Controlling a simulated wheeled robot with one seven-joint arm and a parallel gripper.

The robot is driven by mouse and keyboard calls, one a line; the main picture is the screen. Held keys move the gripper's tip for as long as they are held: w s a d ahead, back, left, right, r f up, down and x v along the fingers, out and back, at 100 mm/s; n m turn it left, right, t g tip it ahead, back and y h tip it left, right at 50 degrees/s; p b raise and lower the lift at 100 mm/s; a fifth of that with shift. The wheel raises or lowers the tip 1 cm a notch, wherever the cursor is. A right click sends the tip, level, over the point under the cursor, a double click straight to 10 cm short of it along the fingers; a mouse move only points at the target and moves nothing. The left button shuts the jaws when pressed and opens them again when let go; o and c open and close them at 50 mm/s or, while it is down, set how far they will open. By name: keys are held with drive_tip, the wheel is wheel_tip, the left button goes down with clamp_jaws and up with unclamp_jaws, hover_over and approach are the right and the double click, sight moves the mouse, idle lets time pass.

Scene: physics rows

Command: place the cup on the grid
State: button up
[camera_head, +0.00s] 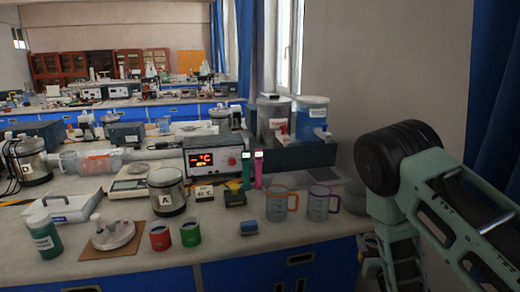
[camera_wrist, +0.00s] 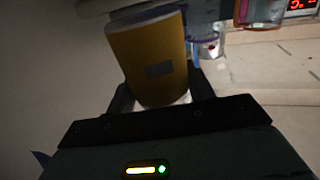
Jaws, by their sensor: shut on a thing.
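A yellow-amber cup (camera_wrist: 148,48) with a small grey patch on its side is between the fingers of my gripper (camera_wrist: 160,94) in the wrist view. The gripper is shut on it, and the cup is tilted in that picture. In the head view the cup is not clearly seen; my arm fills the right side. A flat grey panel (camera_head: 325,177) lies at the back of the bench, behind the handled mugs. I cannot tell whether it is the grid.
An orange-rimmed mug (camera_head: 277,206) and a purple-rimmed mug (camera_head: 318,206) stand near my arm.

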drive_tip(key=s+d+f+y, duration=0.1)
drive_tip(key=s+f, duration=0.9)
drive_tip(key=s, duration=0.3)
drive_tip(key=shift+d+n, duration=0.2)
drive_tip(key=shift+n, duration=0.1)
